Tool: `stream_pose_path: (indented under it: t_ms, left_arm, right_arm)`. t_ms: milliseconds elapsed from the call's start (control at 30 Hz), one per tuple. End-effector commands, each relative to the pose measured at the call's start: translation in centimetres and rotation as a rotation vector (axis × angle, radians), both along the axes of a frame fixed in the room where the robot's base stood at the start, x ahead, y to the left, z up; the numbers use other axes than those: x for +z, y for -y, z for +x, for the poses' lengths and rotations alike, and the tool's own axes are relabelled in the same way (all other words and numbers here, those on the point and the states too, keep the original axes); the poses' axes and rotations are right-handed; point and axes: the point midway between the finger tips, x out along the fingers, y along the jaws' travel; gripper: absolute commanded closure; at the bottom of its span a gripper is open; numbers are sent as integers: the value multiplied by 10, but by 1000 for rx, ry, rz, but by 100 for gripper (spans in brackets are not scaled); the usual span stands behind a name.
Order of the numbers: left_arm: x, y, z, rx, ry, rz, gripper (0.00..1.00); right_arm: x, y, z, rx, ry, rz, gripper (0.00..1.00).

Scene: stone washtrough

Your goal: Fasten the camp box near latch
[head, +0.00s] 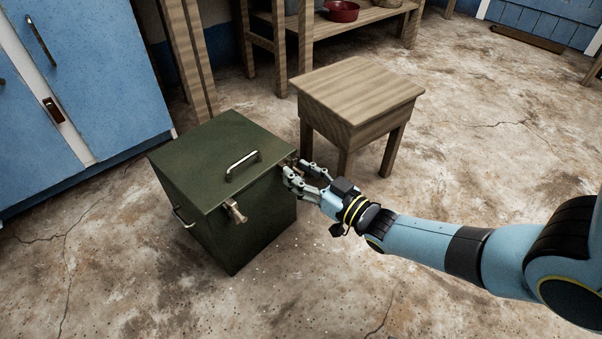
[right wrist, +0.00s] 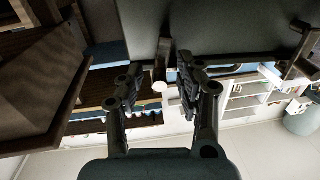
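The dark green camp box (head: 225,200) stands on the floor with its lid down. One metal latch (head: 235,212) hangs at the lid seam on its front face; it looks tilted outward. A second latch (head: 290,161) at the right end of that face is partly hidden by my right gripper (head: 294,169). In the right wrist view, my right gripper (right wrist: 160,82) has its fingers apart, with a latch (right wrist: 161,62) between and just beyond the tips. Contact cannot be told. The other latch (right wrist: 302,58) shows at the right edge. My left gripper is not in view.
A wooden stool (head: 358,92) stands close behind the box's right side. Blue cabinets (head: 95,70) are at the left and a wooden shelf (head: 350,22) at the back. The lid has a metal handle (head: 243,164). The floor in front is clear.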

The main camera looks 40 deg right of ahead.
Motion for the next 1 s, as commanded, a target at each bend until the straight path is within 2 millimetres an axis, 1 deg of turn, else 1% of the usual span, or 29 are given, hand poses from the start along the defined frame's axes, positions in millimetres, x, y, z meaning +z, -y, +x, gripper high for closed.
stream_pose_path:
  t_ms: [67,167,300,367,700,900,1000]
  left_arm:
    - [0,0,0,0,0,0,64]
    - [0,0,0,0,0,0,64]
    - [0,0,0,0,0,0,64]
    - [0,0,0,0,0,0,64]
    - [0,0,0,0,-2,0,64]
    - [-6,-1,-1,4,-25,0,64]
    - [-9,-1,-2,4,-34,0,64]
  right_arm:
    - [0,0,0,0,0,0,64]
    - [0,0,0,0,0,0,76]
    - [0,0,0,0,0,0,94]
    - [0,0,0,-1,0,0,100]
    - [1,1,0,-2,3,-19,100]
    - [2,-5,-1,-1,37,-192,100]
    - [2,-8,-1,-1,47,-251,100]
